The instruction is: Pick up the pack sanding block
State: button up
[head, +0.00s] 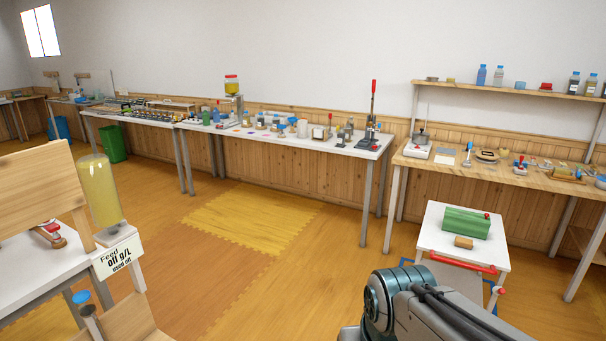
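A small tan-brown block (464,242) lies on the white top of a small cart (432,236) at the right. It looks like the sanding block, but it is too small to be sure. It lies just in front of a green box-like object (466,223) with a red knob at its right end. Part of my arm shows at the bottom right, in front of the cart and nearer to me. My gripper is out of view, so its state does not show.
The cart has a red handle (462,262) on its near side. A wooden bench (495,172) with several tools stands behind it. A long white table (300,140) runs along the wall. A near-left table holds a yellow jar (98,190). The middle floor is clear.

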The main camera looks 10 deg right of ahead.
aim_at(460, 241)
jog(key=z, duration=0.1)
jog(key=i, duration=1.85)
jog(key=z, duration=0.95)
jog(key=i, duration=1.8)
jog(key=z, duration=0.75)
